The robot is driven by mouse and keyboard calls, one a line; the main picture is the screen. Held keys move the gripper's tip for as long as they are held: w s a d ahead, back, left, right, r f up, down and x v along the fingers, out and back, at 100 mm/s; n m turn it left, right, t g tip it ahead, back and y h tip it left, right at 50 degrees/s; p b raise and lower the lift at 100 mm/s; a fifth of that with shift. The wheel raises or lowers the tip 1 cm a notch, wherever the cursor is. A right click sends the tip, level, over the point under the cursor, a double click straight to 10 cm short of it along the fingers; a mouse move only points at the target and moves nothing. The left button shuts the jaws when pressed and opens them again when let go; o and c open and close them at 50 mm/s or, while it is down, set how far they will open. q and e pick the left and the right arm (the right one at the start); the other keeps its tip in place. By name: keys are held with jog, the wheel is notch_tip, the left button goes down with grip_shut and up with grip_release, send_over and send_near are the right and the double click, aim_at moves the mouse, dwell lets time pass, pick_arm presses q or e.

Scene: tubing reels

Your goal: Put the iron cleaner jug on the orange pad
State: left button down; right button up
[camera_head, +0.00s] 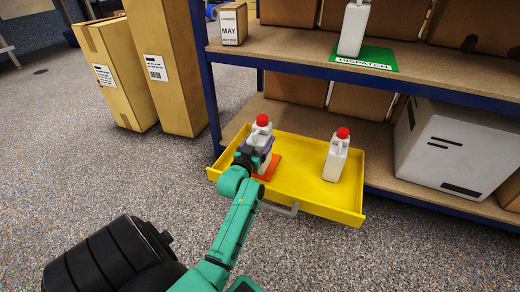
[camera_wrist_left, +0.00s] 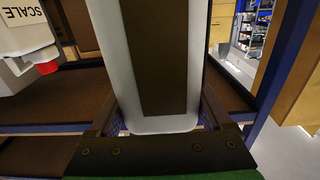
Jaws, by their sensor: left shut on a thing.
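My left gripper (camera_head: 257,150) is shut on a white jug with a red cap (camera_head: 263,131), upright at the left end of the yellow drawer. In the left wrist view this jug (camera_wrist_left: 103,20) fills the middle between the fingers, with a dark brown panel towards me and no readable name. The orange pad (camera_head: 272,168) lies on the drawer floor under or just behind the held jug; I cannot tell whether they touch. A second white red-capped jug (camera_head: 336,160) stands at the drawer's right; it also shows in the left wrist view (camera_wrist_left: 22,35), labelled "SCALE". My right gripper is out of view.
The yellow drawer (camera_head: 300,201) has low walls and a grey front handle (camera_head: 281,208). Its middle floor is clear. Above, a white jug (camera_head: 353,30) stands on a green "DISPATCH" pad (camera_head: 372,56). Cartons (camera_head: 168,65) stand left; a white box (camera_head: 450,147) is right.

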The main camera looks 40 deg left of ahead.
pick_arm(q)
jog(key=shift+f, duration=0.8)
grip_release()
jog(key=shift+f, duration=0.15)
